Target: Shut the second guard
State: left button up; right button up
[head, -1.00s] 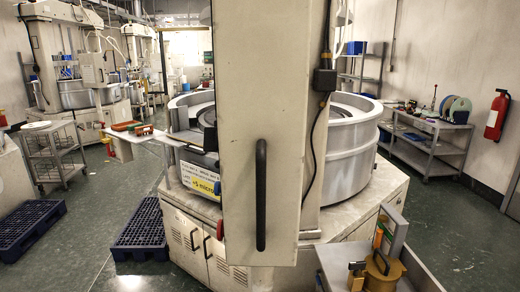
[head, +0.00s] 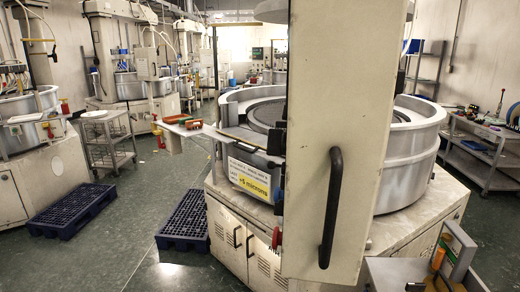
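A tall cream panel (head: 345,105) with a long black bar handle (head: 331,208) stands close in front of me in the head view, right of the middle. It may be a guard, but I cannot tell which one or how far open it is. It hides part of the lapping machine behind it. That machine has a grey ring-shaped tub (head: 408,152) on a cream cabinet (head: 235,235). A yellow "microns" label (head: 250,183) is on the machine's front left. Neither of my grippers is in view.
Blue pallets (head: 186,220) (head: 72,210) lie on the green floor to the left, with open floor between them. A wire trolley (head: 108,138) stands behind. A shelf bench (head: 480,155) is at the right, and a metal tray (head: 400,273) is at bottom right.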

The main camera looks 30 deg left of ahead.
aim_at(259, 141)
jog(key=u, duration=0.9)
jog(key=i+j, duration=0.2)
jog(key=j, duration=0.2)
jog(key=i+j+z, duration=0.15)
jog(key=j, duration=0.2)
jog(key=i+j, duration=0.2)
jog(key=j, duration=0.2)
jog(key=z, duration=0.05)
